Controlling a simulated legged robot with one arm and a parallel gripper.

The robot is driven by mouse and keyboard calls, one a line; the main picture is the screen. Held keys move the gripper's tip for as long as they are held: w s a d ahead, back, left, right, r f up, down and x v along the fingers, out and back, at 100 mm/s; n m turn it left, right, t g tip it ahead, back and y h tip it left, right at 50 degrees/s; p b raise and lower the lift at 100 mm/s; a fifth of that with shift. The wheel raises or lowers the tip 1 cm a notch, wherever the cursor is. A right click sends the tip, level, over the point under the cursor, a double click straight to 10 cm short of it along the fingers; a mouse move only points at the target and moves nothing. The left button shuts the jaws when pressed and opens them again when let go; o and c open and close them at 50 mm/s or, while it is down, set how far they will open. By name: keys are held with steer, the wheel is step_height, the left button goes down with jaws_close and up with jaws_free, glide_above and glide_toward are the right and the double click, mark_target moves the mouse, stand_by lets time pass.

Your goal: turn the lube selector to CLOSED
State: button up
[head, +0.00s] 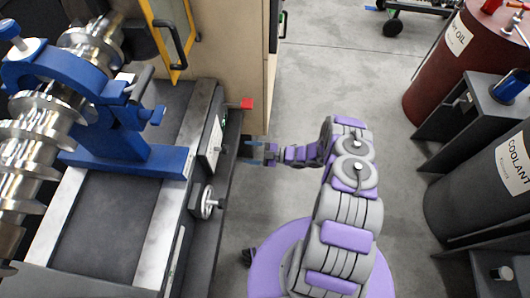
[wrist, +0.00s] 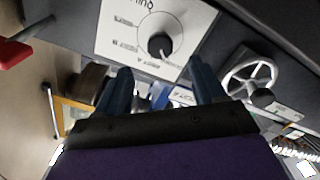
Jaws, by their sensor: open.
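The lube selector appears to be the black round knob (wrist: 160,45) on a white label plate (wrist: 120,32) in the wrist view. A pale pointer mark on it faces down and slightly right in that picture. The plate's lettering is tilted and mostly unreadable. In the head view the plate (head: 213,143) is on the side of the machine, and its knob is too small to make out. My gripper (head: 252,152) is beside the machine, near the plate. In the wrist view my gripper (wrist: 160,84) is open and empty, its dark blue fingers apart, with the knob showing beyond the gap.
A handwheel (head: 207,202) is on the machine side near the plate; it also shows in the wrist view (wrist: 248,76). Oil (head: 448,62) and coolant (head: 490,190) barrels stand right. Floor between is clear.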

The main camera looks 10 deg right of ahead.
steer(key=v, duration=0.6)
steer(key=shift+p, duration=0.3)
steer(key=shift+d, duration=0.1)
